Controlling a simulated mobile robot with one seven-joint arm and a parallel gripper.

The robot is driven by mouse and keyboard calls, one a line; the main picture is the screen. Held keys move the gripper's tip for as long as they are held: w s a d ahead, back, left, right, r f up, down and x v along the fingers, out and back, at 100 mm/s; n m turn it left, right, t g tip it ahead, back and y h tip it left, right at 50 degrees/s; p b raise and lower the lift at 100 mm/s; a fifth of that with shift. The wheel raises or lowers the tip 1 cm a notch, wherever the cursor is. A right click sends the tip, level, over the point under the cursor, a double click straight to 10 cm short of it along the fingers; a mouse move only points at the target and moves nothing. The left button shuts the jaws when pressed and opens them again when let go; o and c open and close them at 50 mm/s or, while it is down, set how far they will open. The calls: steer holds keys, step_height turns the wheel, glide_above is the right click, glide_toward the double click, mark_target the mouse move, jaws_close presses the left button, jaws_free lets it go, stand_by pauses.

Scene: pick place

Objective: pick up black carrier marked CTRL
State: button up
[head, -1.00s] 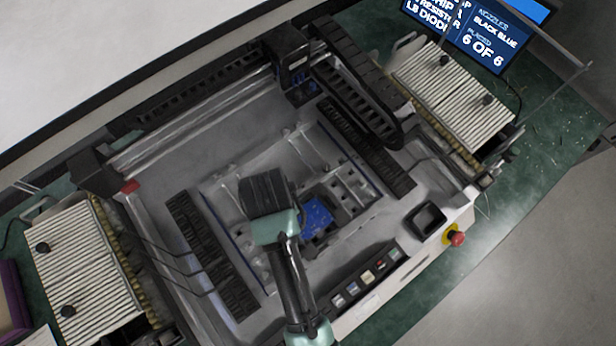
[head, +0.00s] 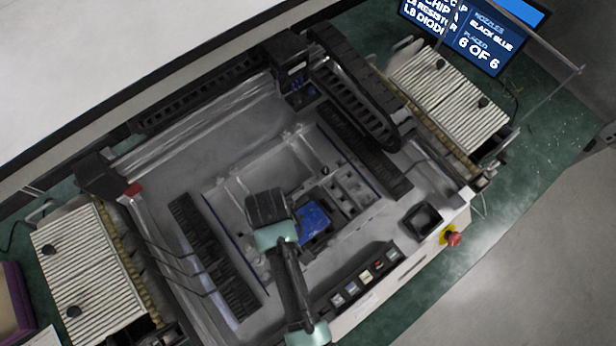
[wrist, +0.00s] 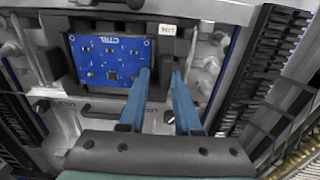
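The black carrier (wrist: 164,62) holds a blue circuit board (wrist: 108,60) printed CTRL, with a white label on the carrier's right end. In the head view the blue board (head: 314,222) shows beside my wrist, inside the machine. My gripper (wrist: 160,74) has its two blue fingers apart, reaching toward the carrier's right end. One fingertip is over the board's right edge and the other is right of the black end piece. I see no clear contact. My arm hides the fingers in the head view.
The carrier lies among metal clamps and rails of the machine bed. Black slotted racks (head: 212,258) and (wrist: 272,62) flank it. A black cable chain (head: 355,90) is behind, with a button row (head: 366,277) and red stop knob (head: 453,239) in front.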

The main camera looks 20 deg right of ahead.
jaws_close()
steer(key=shift+r, duration=0.1)
